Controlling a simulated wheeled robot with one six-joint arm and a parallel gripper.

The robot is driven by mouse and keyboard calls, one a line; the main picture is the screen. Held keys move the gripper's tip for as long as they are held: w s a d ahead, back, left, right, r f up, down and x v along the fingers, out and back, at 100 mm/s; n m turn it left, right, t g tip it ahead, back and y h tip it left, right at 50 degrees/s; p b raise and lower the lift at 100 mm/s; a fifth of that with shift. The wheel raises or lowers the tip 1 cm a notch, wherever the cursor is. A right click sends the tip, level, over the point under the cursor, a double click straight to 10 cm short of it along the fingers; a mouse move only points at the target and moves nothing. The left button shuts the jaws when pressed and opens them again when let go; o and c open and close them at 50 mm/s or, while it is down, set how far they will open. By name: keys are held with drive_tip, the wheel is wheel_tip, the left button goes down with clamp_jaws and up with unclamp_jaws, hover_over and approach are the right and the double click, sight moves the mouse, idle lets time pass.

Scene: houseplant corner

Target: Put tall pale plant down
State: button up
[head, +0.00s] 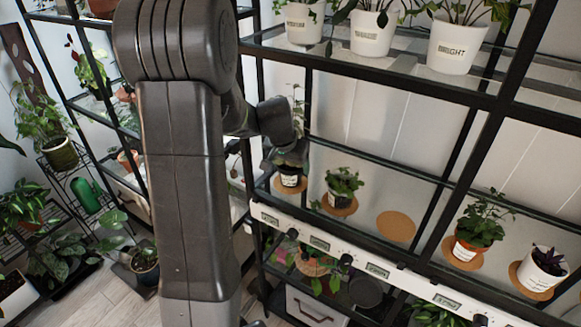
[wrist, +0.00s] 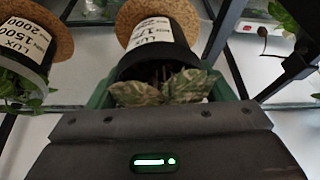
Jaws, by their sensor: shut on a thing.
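The tall pale plant (head: 298,108) rises behind my gripper (head: 290,152) in the head view, partly hidden by it. Its dark pot (head: 289,180) with a white label shows below the gripper. The wrist view is upside down and shows the black pot (wrist: 152,60), its white label and pale mottled leaves (wrist: 160,90) between the green fingers of my gripper (wrist: 161,92). My gripper is shut on this pot. The pot's base lies over a round cork mat (wrist: 160,14); I cannot tell whether it touches. The pot looks about upright.
A leafy potted plant (head: 344,184) stands on its own cork mat just right of the held pot. Farther right are a bare cork mat (head: 396,226) and two more potted plants. A glass shelf with white pots (head: 456,46) hangs above; black shelf posts stand close by.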

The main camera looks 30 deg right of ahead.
drive_tip(key=shift+f, duration=0.2)
drive_tip(key=o, duration=1.1)
drive_tip(key=shift+c, duration=0.2)
drive_tip(key=shift+r, duration=0.1)
drive_tip(key=shift+r, duration=0.25)
drive_tip(key=v, duration=0.7)
drive_tip(key=shift+s+a, duration=0.1)
drive_tip(key=shift+a, duration=0.05)
drive_tip(key=shift+f, duration=0.1)
